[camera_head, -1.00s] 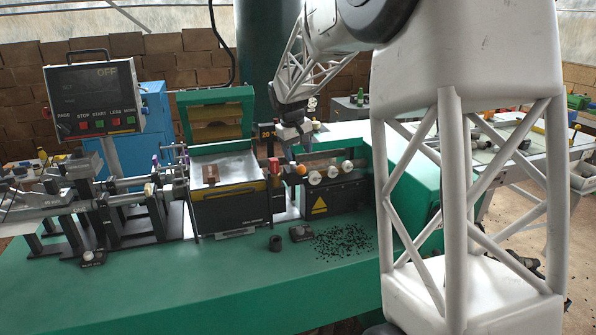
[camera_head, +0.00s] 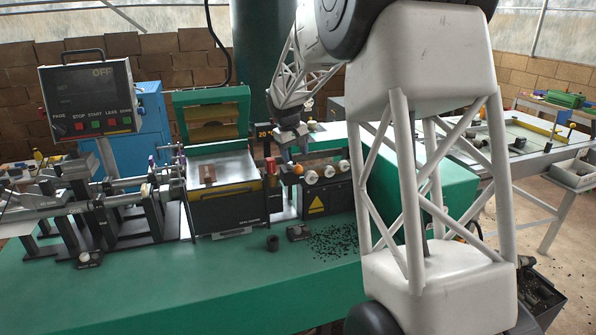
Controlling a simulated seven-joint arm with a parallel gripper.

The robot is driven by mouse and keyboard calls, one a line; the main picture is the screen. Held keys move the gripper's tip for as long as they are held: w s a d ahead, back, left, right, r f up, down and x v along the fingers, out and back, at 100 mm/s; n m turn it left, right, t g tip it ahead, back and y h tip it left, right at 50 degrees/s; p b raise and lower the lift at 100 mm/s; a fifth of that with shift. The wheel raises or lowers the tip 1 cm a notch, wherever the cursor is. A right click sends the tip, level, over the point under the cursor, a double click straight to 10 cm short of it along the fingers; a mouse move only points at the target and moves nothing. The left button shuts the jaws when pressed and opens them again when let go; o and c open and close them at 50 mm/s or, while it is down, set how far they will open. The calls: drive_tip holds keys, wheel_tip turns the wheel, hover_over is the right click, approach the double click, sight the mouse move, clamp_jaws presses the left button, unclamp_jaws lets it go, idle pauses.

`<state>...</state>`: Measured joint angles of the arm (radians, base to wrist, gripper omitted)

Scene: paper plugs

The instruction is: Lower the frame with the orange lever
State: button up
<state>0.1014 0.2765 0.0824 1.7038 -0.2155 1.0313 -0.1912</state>
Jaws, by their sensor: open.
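The orange lever knob (camera_head: 297,169) is at the left end of a row of levers with white knobs (camera_head: 329,171) on the black machine front. A hinged frame with a green edge and yellow inside (camera_head: 212,120) stands raised behind the metal tray (camera_head: 222,168); I cannot tell for certain that this is the frame the lever works. My gripper (camera_head: 287,153) is open and points down just above and slightly left of the orange knob. I cannot tell whether it touches the knob; its fingertips are small and partly merge with the machine behind.
A red-topped post (camera_head: 270,166) stands close left of the orange knob. A control panel reading OFF (camera_head: 90,97) is at left. Black pellets (camera_head: 335,242) and a small black ring (camera_head: 272,243) lie on the green table (camera_head: 200,285), whose front is clear.

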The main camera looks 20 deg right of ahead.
sight(298, 170)
drive_tip(key=shift+w+d+f, duration=0.1)
drive_tip(key=shift+d+f, duration=0.1)
drive_tip(key=shift+f, duration=0.95)
drive_tip(key=shift+d+f, duration=0.25)
drive_tip(key=shift+f, duration=0.85)
drive_tip(key=shift+w+d+f, duration=0.1)
drive_tip(key=shift+d+f, duration=0.1)
drive_tip(key=shift+f, duration=0.95)
clamp_jaws()
